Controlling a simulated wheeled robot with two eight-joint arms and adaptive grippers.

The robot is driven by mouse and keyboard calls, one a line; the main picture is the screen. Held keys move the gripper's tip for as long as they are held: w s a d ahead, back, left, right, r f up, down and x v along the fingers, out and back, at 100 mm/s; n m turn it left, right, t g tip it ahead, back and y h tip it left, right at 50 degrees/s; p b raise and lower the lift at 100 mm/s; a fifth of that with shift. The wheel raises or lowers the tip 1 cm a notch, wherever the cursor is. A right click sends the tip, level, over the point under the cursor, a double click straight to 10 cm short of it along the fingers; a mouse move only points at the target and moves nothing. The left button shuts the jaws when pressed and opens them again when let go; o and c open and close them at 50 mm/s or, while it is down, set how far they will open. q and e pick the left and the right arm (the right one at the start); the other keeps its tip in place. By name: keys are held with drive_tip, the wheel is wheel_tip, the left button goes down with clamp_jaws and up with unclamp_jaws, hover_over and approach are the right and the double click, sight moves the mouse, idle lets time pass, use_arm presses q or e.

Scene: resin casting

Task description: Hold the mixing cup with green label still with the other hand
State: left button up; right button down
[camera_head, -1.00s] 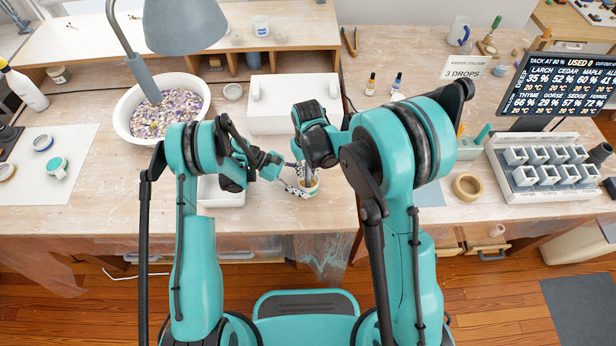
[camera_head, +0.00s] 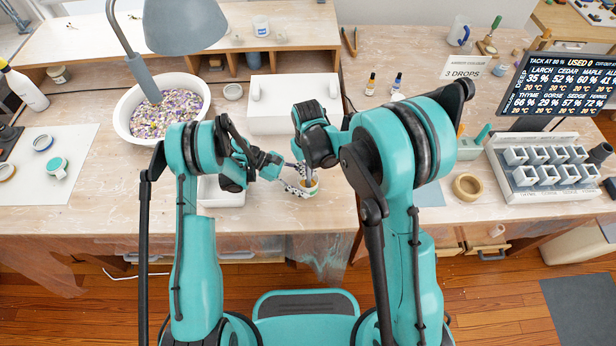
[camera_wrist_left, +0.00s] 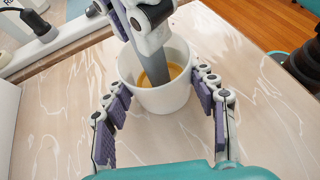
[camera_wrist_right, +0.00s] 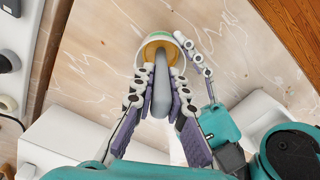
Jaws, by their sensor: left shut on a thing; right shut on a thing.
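The mixing cup is a white cup (camera_wrist_left: 160,98) with amber liquid inside, upright on the bench near its front edge. A green band shows at its rim in the right wrist view (camera_wrist_right: 180,37); the label's face is hidden. My left gripper (camera_wrist_left: 160,82) is shut on the cup, with a finger on each side of its wall. My right gripper (camera_wrist_right: 161,72) is above the cup, shut on a grey stirring stick (camera_wrist_right: 161,92) whose lower end is inside the cup. In the head view the cup (camera_head: 311,188) is partly covered by both grippers.
A white lidded box (camera_head: 290,105) stands behind the grippers and a shallow white tray (camera_head: 222,196) lies to the left. A white bowl of coloured chips (camera_head: 125,115) is farther left. A wooden ring (camera_head: 467,187) and a mould rack (camera_head: 545,190) are to the right.

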drive_tip(key=shift+r, duration=0.65)
idle(0.5)
drive_tip(key=shift+r, duration=4.95)
drive_tip(key=shift+d, duration=0.1)
drive_tip(key=d+r, duration=0.4)
drive_tip(key=d, duration=0.3)
drive_tip(key=shift+s+d, duration=0.25)
drive_tip(key=shift+d, duration=0.15)
use_arm(q)
drive_tip(key=o, duration=1.3)
drive_tip(key=shift+c, duration=0.2)
